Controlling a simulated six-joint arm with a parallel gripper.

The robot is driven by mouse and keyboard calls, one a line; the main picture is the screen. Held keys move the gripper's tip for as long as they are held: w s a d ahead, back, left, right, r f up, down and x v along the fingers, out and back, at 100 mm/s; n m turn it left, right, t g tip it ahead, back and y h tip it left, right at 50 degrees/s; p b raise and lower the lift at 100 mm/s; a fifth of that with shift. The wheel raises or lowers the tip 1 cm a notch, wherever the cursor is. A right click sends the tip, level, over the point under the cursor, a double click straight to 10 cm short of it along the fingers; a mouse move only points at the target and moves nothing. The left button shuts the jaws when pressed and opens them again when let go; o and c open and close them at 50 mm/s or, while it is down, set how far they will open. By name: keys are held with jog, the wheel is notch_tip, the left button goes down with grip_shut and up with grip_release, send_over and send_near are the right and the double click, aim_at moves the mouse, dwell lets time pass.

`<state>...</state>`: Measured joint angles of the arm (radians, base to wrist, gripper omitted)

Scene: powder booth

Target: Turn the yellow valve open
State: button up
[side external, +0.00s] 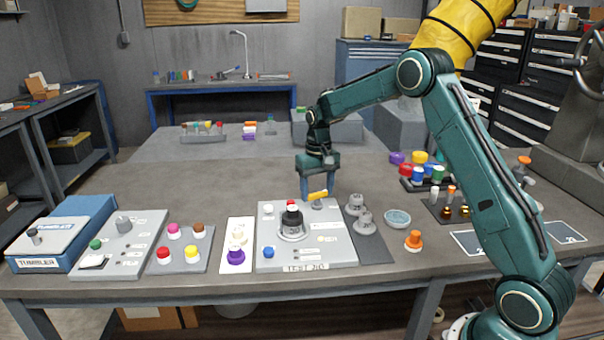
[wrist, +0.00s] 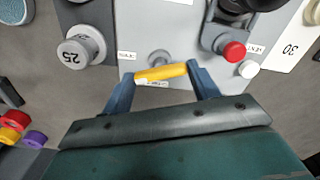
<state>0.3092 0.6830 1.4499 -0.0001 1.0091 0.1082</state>
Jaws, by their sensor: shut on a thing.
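The yellow valve (side external: 318,195) is a short bar handle at the back right of a grey test panel (side external: 335,250). In the wrist view the yellow handle (wrist: 161,74) lies nearly level across the picture, its right end slightly higher. A grey round fitting shows just beyond it. My gripper (side external: 321,193) points down at the handle. In the wrist view my gripper (wrist: 161,76) has one finger at each end of the handle, shut on it along its length.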

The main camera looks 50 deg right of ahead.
aim_at(317, 193)
jog(key=m, duration=0.4)
jog(key=shift+r, duration=0.1)
dwell(0.5)
jog(key=o, duration=1)
notch_tip(317, 193, up, 14)
jog(key=shift+f, duration=0.1)
dwell(0.5)
